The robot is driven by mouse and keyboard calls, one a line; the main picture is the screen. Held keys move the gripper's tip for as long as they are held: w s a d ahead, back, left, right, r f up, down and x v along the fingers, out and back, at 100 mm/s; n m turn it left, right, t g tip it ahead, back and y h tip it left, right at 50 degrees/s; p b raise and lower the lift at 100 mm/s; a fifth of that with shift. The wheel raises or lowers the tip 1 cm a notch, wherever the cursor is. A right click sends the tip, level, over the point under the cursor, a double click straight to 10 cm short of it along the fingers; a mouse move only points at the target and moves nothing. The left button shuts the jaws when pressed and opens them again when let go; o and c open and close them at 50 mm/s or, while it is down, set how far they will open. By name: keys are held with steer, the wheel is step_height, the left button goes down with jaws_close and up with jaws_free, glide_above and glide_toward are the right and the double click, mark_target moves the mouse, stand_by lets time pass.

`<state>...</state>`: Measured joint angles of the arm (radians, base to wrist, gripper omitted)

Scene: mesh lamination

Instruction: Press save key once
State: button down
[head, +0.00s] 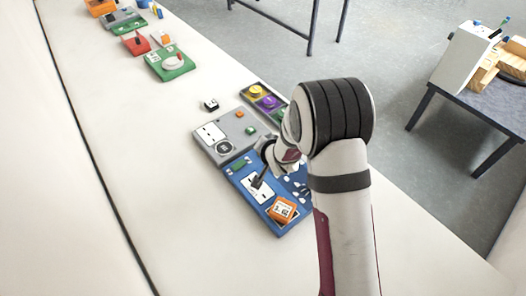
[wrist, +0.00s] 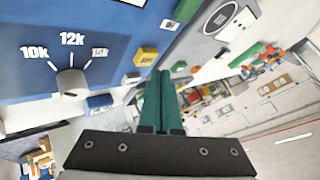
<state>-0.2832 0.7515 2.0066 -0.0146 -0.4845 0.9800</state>
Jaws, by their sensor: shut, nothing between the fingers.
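The blue panel (head: 235,179) lies on the white table, with a white plate (head: 264,196) and an orange block with a printed label (head: 282,210) on it. In the wrist view the blue panel (wrist: 40,82) shows a grey knob (wrist: 71,82) with marks 10k and 12k. A yellow key (wrist: 146,56) and a blue key (wrist: 100,101) also show. I cannot read which key is the save key. I cannot tell whether the fingertips touch anything.
A grey panel (head: 229,122) with a round dial adjoins the blue one. A purple and yellow panel (head: 263,100) and a small dark cube (head: 210,104) are nearby. A green panel (head: 168,66) lies farther back. The table left of the panels is clear.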

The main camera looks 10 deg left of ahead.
steer(key=shift+f, duration=0.1)
steer(key=shift+f, duration=0.3)
steer(key=shift+f, duration=0.45)
stand_by(0.8)
steer(key=shift+r, duration=0.85)
steer(key=shift+r, duration=2.55)
